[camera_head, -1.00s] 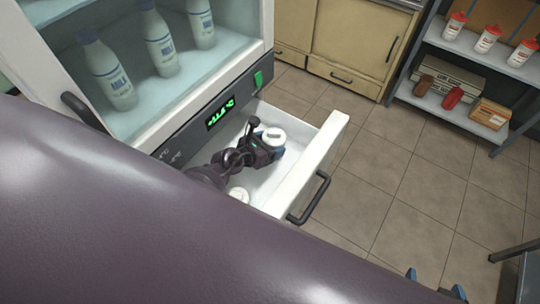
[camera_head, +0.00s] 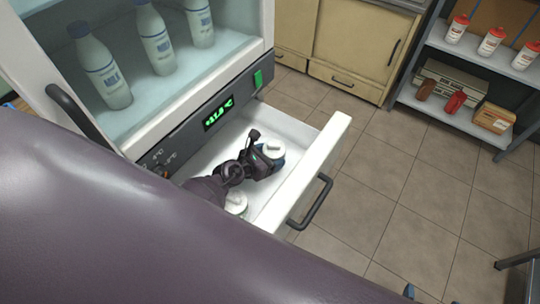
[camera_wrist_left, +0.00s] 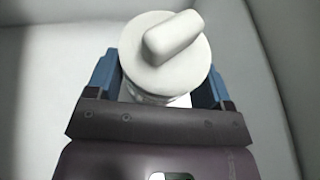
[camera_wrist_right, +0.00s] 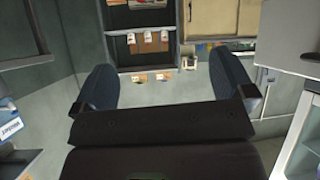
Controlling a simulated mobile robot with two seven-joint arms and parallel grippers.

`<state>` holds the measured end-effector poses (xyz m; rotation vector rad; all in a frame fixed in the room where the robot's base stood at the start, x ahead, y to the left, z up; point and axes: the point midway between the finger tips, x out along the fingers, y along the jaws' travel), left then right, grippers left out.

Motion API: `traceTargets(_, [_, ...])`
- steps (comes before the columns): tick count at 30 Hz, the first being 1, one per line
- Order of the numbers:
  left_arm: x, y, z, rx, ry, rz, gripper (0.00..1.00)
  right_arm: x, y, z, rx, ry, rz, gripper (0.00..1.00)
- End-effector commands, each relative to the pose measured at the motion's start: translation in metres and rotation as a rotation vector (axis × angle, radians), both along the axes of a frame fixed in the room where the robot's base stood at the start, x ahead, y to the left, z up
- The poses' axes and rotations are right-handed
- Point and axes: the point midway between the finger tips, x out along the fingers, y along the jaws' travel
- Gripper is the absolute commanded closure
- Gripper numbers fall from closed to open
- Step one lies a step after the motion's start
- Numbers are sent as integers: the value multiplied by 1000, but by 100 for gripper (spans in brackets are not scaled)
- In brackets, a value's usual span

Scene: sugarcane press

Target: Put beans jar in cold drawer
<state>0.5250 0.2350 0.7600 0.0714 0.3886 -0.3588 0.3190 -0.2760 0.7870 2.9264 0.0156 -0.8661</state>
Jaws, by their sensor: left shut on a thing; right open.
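The cold drawer (camera_head: 318,165) under the glass-fronted fridge is pulled open. My left gripper (camera_head: 266,158) is inside the drawer and shut on a jar with a white knobbed lid (camera_head: 273,148). In the left wrist view the jar's lid (camera_wrist_left: 165,50) sits between the blue fingers, with pale drawer walls around it. The jar's label and base are hidden, so I cannot tell its contents or whether it touches the drawer floor. A second white-lidded jar (camera_head: 237,199) is in the drawer, partly hidden by my arm. My right gripper (camera_wrist_right: 162,85) is open and empty, away from the drawer.
Milk bottles (camera_head: 157,38) stand in the fridge above the drawer. The drawer handle (camera_head: 312,203) juts toward the open tiled floor (camera_head: 390,180). A grey shelf (camera_head: 465,45) with bottles and boxes stands at the right, and beige cupboards (camera_head: 355,40) are at the back.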

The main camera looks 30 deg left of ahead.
Motion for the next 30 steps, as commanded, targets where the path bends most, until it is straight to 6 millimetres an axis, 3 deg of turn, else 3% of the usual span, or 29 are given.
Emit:
traceTargets(13, [1,0,-7,-1,-2,0,62,8,1,-1,0,-15,5,0])
traceTargets(14, [0,0,-8,-1,0,0,21,8,1,-1,0,-15,5,0])
traceTargets(18, [0,0,-8,0,0,0,0,7,1,-1,-1,-13,6,0])
traceTargets(26, [0,0,-7,0,0,0,0,0,-1,-6,-3,3,3,0])
traceTargets(30, [0,0,4,1,-2,1,0,-2,-1,0,-3,6,0,0])
